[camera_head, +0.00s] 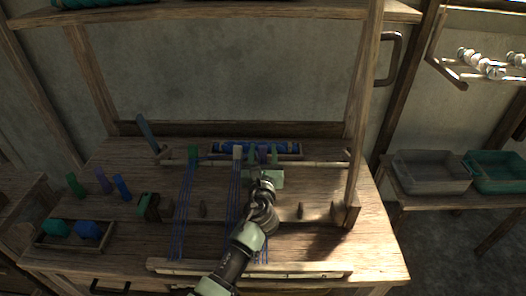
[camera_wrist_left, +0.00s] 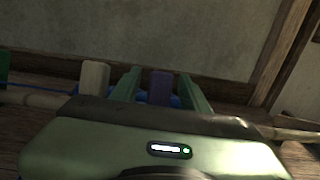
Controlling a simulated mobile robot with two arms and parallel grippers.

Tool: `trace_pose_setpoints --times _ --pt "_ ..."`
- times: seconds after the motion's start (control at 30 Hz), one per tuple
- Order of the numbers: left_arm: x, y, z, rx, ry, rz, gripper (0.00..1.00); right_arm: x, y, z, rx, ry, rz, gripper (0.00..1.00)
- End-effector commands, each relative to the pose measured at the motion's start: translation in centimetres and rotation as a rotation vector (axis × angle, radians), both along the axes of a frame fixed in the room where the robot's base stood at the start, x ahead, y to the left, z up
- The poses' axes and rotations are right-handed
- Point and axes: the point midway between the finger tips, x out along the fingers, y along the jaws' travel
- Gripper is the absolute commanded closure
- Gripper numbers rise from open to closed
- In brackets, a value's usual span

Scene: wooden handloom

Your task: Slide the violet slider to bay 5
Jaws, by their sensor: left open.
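The violet slider (camera_wrist_left: 160,87) stands upright between the two green fingers of my left gripper (camera_wrist_left: 160,93) in the left wrist view. The fingers are open, with a visible space on each side of it. In the head view my left gripper (camera_head: 262,155) is at the rear rail (camera_head: 315,161), and its fingers largely hide the slider. A cream slider (camera_head: 238,153) is just left of the gripper and also shows in the wrist view (camera_wrist_left: 93,78). A green slider (camera_head: 193,152) is farther left. No bay numbers are readable. My right gripper is not in view.
Blue warp threads (camera_head: 183,210) run forward from the green and cream sliders. A blue roll (camera_head: 228,147) lies behind the rail. Small wooden pegs (camera_head: 300,210) stand on the table. The rail right of the gripper looks clear up to the loom post (camera_head: 357,130).

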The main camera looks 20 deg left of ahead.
Motion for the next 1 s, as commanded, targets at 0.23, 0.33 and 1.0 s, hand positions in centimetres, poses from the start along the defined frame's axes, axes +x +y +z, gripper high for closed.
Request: trace_pose_setpoints --times 0.23,0.33,1.0 --pt "0.1 0.0 0.0 -0.001 0.000 0.000 0.55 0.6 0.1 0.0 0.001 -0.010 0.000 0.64" --pt "0.1 0.0 0.0 -0.001 0.001 0.000 0.77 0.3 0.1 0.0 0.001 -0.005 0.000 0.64" --pt "0.1 0.0 0.0 -0.001 0.001 0.000 1.00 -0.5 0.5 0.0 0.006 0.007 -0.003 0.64"
